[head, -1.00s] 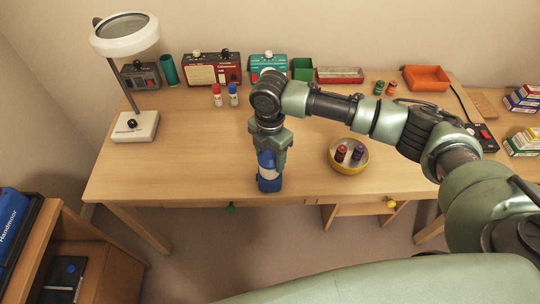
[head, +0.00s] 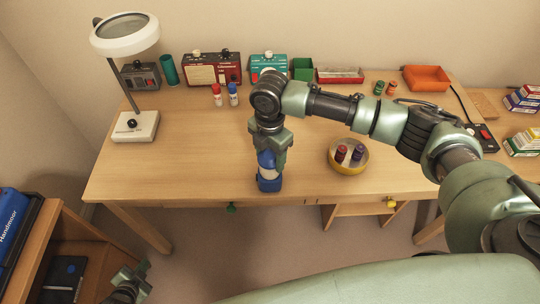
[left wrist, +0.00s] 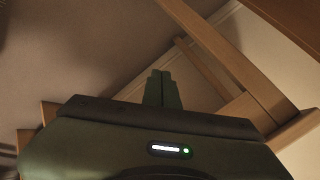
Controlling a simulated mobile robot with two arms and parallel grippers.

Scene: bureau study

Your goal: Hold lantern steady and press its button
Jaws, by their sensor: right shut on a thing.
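The blue lantern (head: 269,185) with a pale band stands upright at the front edge of the desk. My right gripper (head: 269,152) comes down over it from above and is shut on its upper part. The gripper hides the lantern's top, and I cannot make out its button. My left gripper (head: 135,274) is low at the bottom left of the head view, below desk height and well apart from the lantern. In the left wrist view its fingers (left wrist: 163,88) are together and empty, with floor and wooden legs beyond.
The desk (head: 190,165) is clear left of the lantern. A yellow bowl (head: 348,170) with small cylinders is to its right. A magnifier lamp (head: 135,125) stands at the left. A bookshelf (head: 95,255) is near my left gripper.

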